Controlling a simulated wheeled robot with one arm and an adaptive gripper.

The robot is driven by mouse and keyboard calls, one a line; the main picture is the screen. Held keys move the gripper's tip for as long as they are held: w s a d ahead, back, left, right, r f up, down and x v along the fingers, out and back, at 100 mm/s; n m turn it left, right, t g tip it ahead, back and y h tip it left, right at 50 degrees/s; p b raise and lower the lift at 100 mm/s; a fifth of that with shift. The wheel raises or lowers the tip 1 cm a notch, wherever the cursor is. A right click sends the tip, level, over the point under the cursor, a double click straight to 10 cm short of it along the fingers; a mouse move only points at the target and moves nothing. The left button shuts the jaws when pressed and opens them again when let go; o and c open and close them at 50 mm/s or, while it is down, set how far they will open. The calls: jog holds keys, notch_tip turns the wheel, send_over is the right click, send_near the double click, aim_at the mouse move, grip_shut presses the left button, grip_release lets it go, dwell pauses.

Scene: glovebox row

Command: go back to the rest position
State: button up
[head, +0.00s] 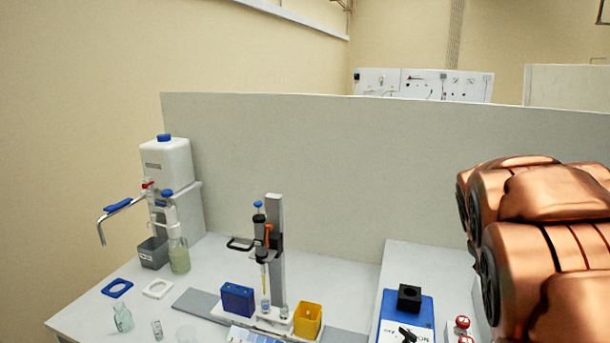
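My copper-coloured arm fills the right side of the head view. Its gripper is outside the picture, so I cannot see whether it holds anything. No marker of the rest position shows. On the white bench (225,258) stands an upright dispensing stand (276,222) with a pipette-like tool (261,235) hanging on it. A blue box (238,299) and a yellow box (308,320) stand at its base.
A white tank (167,161) with a blue cap and a bent metal tap (118,211) stand at the left. A grey partition (330,165) closes the back. A blue-topped device (405,318) and red knobs (463,322) sit at the right, near my arm.

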jog(key=s+a+f+m+g+y, duration=0.1)
jog(key=s+a+f+g+y, duration=0.2)
jog(key=s+a, duration=1)
jog(key=s+a+f+m+g+y, duration=0.1)
jog(key=s+a+f+g+y, duration=0.2)
jog(key=s+a+f, duration=0.5)
jog(key=s+a, duration=0.4)
jog(key=s, duration=0.6)
jog(key=shift+a+m, duration=0.35)
jog(key=shift+m, duration=0.05)
